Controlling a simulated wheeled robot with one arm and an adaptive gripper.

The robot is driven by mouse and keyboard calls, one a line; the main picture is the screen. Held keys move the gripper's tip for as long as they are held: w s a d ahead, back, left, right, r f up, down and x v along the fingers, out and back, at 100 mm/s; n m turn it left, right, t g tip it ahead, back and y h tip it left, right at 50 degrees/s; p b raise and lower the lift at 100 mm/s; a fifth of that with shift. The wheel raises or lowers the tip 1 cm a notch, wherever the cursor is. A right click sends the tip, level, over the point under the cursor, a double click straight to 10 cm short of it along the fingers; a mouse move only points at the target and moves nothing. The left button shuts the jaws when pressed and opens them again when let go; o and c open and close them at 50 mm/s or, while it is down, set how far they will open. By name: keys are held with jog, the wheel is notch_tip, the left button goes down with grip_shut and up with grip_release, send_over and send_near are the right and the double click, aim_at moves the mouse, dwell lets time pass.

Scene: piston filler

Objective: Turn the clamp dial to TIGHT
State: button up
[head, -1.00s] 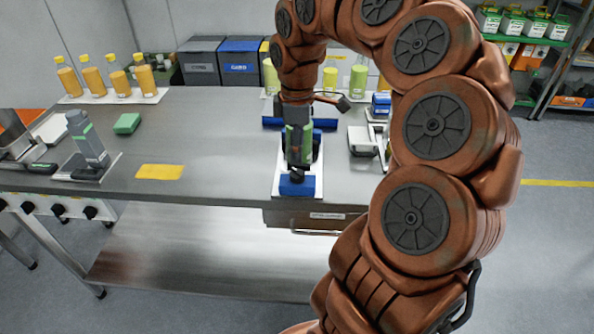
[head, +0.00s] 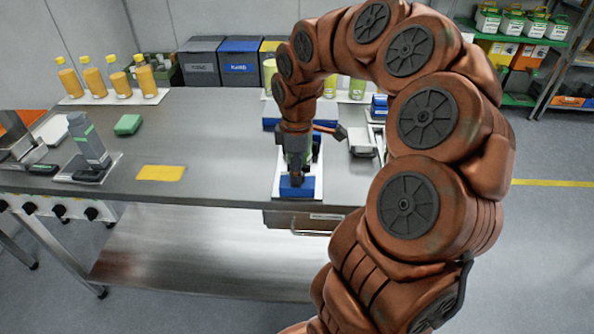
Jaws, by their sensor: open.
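My gripper (head: 296,180) points down at the front of a white-plated fixture on the steel bench. It is right above a blue block (head: 297,188) at the near end of the white plate (head: 278,180). The clamp dial cannot be made out; the gripper and wrist cover the middle of the fixture. A longer blue part (head: 271,124) shows at the fixture's back. I cannot tell whether the fingers touch anything. The lettering on the fixture is too small to read.
Yellow-capped orange bottles (head: 93,76) stand at the back left. A grey-green device (head: 88,142) stands on a plate at the left. A yellow mat (head: 160,173) and a green block (head: 128,124) lie on the bench. A drawer (head: 312,221) hangs below the front edge. The bench's middle is clear.

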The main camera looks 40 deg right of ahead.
jog(key=shift+f, duration=0.6)
jog(key=c, duration=1.1)
